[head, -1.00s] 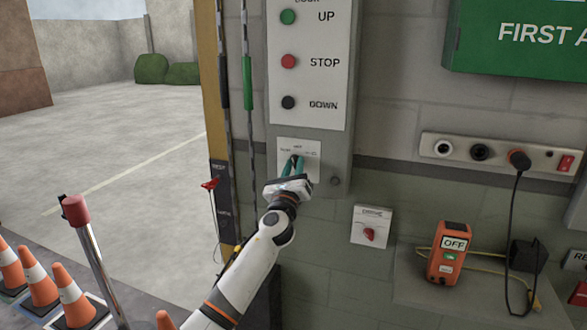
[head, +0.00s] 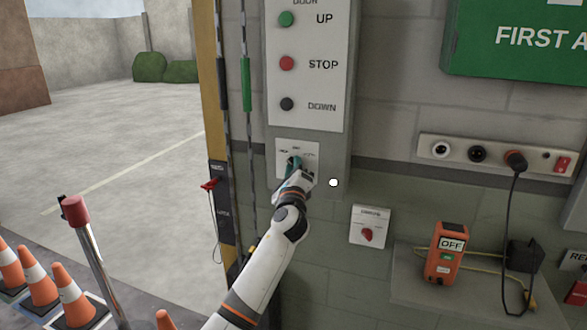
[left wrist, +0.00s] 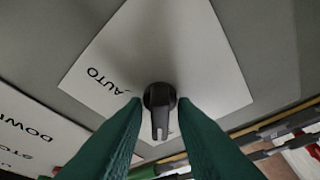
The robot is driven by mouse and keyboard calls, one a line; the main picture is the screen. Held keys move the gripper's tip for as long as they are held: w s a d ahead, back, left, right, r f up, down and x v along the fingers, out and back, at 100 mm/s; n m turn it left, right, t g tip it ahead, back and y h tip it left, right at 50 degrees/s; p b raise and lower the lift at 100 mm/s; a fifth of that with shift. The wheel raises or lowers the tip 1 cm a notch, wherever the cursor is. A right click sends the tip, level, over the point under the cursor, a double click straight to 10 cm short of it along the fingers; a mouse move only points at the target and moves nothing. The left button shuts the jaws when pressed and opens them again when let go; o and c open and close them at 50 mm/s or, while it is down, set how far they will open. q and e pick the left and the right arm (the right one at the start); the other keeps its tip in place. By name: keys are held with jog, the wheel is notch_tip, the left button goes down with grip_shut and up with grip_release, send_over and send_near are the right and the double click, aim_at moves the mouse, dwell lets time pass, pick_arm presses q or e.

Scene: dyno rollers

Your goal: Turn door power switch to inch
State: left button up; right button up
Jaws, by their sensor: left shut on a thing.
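The door power switch is a small black knob (left wrist: 160,104) on a white label plate (head: 311,150) below the door buttons. In the left wrist view the word AUTO shows on the plate; other labels are hidden or too small to read. My left gripper (head: 295,164) is at the plate with its green fingers tilted. In the left wrist view its fingertips (left wrist: 161,101) are on either side of the knob, shut on it. In the head view the gripper hides the knob. My right gripper is not in view.
Above is the door panel with UP (head: 286,19), STOP (head: 287,63) and DOWN (head: 287,104) buttons. A small plate with a red knob (head: 367,234) is lower right. An orange OFF device (head: 444,252) rests on a shelf. Cables (head: 247,110) hang left of the panel.

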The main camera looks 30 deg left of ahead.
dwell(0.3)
pick_arm(q)
jog(key=o, duration=0.7)
jog(key=shift+b+v, duration=1.2)
jog(key=shift+v, duration=4.8)
jog(key=shift+f, duration=0.1)
